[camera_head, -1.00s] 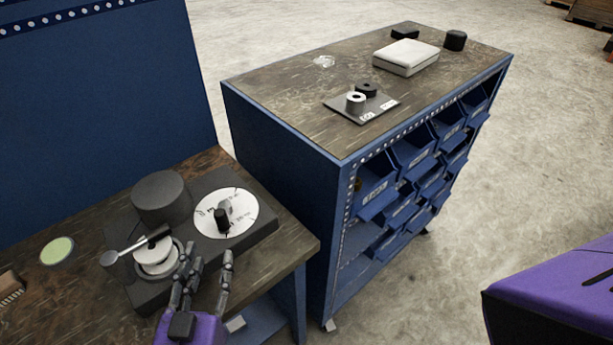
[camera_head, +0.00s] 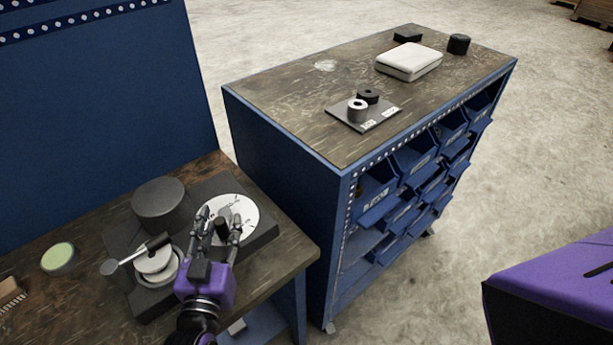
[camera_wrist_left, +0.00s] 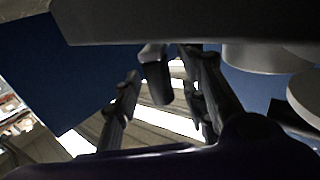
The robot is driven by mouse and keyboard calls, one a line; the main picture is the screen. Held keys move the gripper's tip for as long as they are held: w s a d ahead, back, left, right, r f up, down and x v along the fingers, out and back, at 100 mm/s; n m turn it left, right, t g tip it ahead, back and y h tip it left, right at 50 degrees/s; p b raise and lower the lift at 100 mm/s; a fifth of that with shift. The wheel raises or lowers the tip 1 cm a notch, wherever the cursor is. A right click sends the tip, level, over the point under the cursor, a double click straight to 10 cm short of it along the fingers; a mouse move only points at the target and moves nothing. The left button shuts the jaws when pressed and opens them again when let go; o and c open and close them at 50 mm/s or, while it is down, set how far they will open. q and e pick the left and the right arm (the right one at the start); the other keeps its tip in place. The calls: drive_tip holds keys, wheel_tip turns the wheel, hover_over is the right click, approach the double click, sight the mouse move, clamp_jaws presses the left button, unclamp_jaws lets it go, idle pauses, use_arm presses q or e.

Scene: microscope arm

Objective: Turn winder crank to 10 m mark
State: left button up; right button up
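The winder has a dark base (camera_head: 118,232) on the bench at lower left. Its white dial disc (camera_head: 243,208) carries printed marks, too small to read here. A small crank with a dark upright knob (camera_head: 221,226) sits on the disc. My left gripper (camera_head: 220,219) is over the dial, its fingers apart on either side of the knob. In the left wrist view a dark peg, likely the knob (camera_wrist_left: 156,80), shows between the open fingers; contact cannot be told. My right gripper is out of view.
Left of the dial are a dark round drum (camera_head: 160,201) and a white spool (camera_head: 156,262) with a lever (camera_head: 135,254) across it. A green-topped round tin (camera_head: 60,257) lies further left. A blue bin cabinet (camera_head: 280,150) stands to the right.

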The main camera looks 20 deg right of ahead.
use_arm(q)
clamp_jaws()
idle(0.5)
drive_tip(key=shift+m+h, duration=0.3)
drive_tip(key=shift+h, duration=0.1)
drive_tip(key=shift+a+g+h, duration=0.1)
drive_tip(key=shift+g+h, duration=0.2)
drive_tip(key=shift+g, duration=0.1)
drive_tip(key=shift+a+m+h, duration=0.2)
drive_tip(key=shift+m+h, duration=0.2)
drive_tip(key=shift+m, duration=0.1)
drive_tip(key=shift+g, duration=0.3)
